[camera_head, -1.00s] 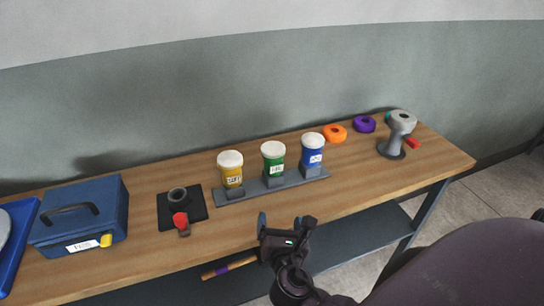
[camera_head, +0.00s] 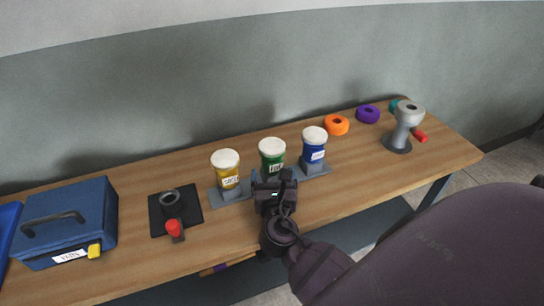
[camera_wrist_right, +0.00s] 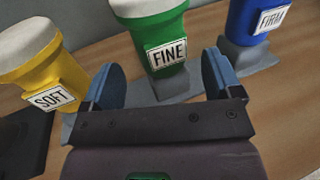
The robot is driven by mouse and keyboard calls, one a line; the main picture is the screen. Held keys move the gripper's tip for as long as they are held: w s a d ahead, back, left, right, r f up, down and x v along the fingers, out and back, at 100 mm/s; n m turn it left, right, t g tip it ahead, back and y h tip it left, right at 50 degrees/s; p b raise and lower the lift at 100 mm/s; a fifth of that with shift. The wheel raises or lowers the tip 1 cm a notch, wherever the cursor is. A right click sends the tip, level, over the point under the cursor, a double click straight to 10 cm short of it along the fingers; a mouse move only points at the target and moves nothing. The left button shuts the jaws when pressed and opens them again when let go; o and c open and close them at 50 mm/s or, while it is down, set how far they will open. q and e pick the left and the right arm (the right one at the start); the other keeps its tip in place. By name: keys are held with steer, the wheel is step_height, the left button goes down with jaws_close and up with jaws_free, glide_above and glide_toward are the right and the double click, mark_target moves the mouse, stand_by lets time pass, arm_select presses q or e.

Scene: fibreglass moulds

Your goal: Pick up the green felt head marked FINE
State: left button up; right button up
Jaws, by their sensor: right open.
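The green felt head (camera_head: 272,155) has a white top and stands upright in the middle of a grey rack on the bench. In the right wrist view the green head (camera_wrist_right: 155,32) carries a label reading FINE. My right gripper (camera_head: 274,182) is just in front of it. In the right wrist view my right gripper (camera_wrist_right: 160,85) is open, its two blue fingers spread left and right of the green head's lower part, with nothing held. The gripper hides part of the rack in the head view. My left gripper is not in view.
A yellow SOFT head (camera_head: 226,169) stands left and a blue FIRM head (camera_head: 314,146) right on the same rack (camera_head: 318,170). A blue case (camera_head: 70,222), a black pad with a red-handled tool (camera_head: 174,230), coloured rings (camera_head: 337,125) and a grey stand (camera_head: 400,130) share the bench.

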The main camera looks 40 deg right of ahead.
mark_target(273, 170)
steer(key=shift+x, duration=2.7)
steer(key=shift+f, duration=0.2)
steer(key=shift+s, duration=0.1)
steer(key=c, duration=1.2)
